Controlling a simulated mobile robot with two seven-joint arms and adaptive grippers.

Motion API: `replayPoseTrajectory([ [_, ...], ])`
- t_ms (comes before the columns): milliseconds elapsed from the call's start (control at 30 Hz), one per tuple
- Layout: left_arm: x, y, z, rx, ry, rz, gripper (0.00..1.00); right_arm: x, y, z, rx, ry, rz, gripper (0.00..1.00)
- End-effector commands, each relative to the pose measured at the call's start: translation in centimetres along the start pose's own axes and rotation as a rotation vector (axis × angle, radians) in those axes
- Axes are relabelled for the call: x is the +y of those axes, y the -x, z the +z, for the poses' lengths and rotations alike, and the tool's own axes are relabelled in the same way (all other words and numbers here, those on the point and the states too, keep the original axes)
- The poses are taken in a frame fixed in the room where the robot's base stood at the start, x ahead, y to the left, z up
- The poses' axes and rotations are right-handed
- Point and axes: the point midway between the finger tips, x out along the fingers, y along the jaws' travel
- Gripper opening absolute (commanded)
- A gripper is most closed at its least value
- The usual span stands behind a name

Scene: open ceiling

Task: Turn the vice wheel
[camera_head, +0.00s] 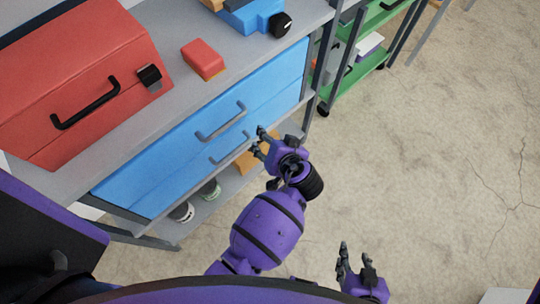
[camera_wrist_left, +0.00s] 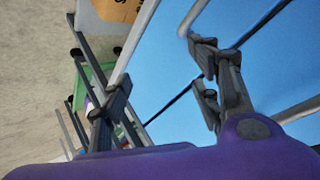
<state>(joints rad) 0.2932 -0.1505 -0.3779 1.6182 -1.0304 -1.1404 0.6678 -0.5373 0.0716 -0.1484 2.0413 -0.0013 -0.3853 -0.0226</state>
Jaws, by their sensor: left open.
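A blue vice (camera_head: 243,14) sits on the grey bench top at the top of the head view. Its wheel (camera_head: 281,24) is black and round, at the vice's right end, by the bench's edge. My left gripper (camera_head: 260,140) is open and empty in front of the blue drawers, apart from the vice and lower in the picture. In the left wrist view, its two fingers (camera_wrist_left: 163,68) are spread, with a drawer face beside them. The vice wheel does not show in the wrist view.
A red toolbox (camera_head: 85,75) and a small red box (camera_head: 203,59) stand on the bench top (camera_head: 165,112). Blue drawers (camera_head: 215,122) with grey handles (camera_head: 222,123) are below. A green shelf cart (camera_head: 350,80) stands beyond.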

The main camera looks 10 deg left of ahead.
Motion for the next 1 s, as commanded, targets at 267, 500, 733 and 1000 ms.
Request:
replayPoseTrajectory([
  [267, -0.7, 0.1, 2.9, -0.039, -0.018, 0.065, 0.57, 0.1, 0.4, -1.2, 0.014, 0.000, 0.001, 0.40],
  [500, -0.7, 0.1, 3.5, -0.046, -0.021, 0.078, 0.57, 0.1, 0.5, -1.2, 0.015, 0.000, 0.001, 0.40],
  [733, -0.7, 0.1, 3.5, -0.046, -0.021, 0.077, 0.58, 0.1, 0.4, -1.2, 0.015, 0.000, 0.001, 0.40],
  [1000, 0.2, -0.6, 0.5, -0.004, 0.002, 0.083, 0.58, 0.0, 0.1, -0.2, 0.003, 0.000, -0.001, 0.40],
])
